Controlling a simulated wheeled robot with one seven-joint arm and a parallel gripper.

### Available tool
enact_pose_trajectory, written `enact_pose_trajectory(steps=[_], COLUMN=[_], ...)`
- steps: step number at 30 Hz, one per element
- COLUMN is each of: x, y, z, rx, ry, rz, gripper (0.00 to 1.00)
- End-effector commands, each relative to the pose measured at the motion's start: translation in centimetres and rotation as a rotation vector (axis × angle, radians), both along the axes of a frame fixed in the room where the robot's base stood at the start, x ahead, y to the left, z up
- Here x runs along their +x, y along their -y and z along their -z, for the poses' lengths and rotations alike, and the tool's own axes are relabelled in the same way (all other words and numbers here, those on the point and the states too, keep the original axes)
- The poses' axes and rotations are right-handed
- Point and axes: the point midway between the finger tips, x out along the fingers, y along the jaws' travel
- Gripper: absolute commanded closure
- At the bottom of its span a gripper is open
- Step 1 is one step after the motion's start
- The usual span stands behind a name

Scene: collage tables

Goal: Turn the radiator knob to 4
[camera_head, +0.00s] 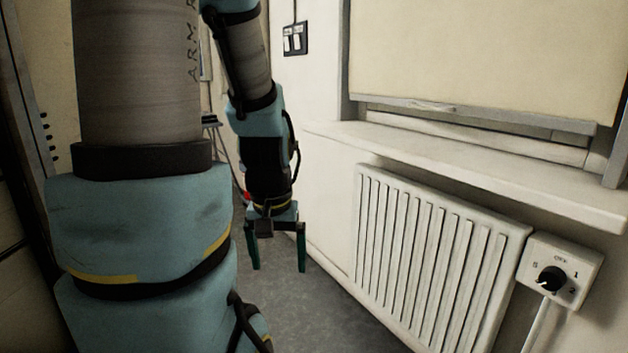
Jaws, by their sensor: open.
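The radiator knob (551,279) is a round black dial on a white square plate (576,258) at the lower right. The plate carries small printed marks; I can make out a 1 and a 2 on the right and what looks like a 5 on the left. I cannot tell clearly which mark the knob's pointer faces. The white ribbed radiator (430,260) is just left of the plate. My gripper (278,269) hangs pointing down left of the radiator, open and empty, well apart from the knob.
A white window sill (470,165) juts out above the radiator and knob. A pale blind (490,60) covers the window. A pipe (535,326) runs down below the knob plate. Wall switches (295,39) are at the top. Grey floor (320,315) shows between my arm and the radiator.

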Motion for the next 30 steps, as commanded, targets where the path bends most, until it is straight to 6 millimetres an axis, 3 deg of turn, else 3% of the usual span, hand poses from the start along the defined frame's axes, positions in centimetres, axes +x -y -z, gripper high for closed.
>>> enact_pose_trajectory(steps=[1,9,15,21,30], x=[0.0,0.0,0.0,0.0,0.0], y=[0.0,0.0,0.0,0.0,0.0], z=[-3.3,-11.6,-16.4,-18.3,-18.2], rx=[0.0,0.0,0.0,0.0,0.0], ry=[0.0,0.0,0.0,0.0,0.0], rz=[0.0,0.001,0.001,0.001,0.001], gripper=[0.05,0.05,0.05,0.05,0.05])
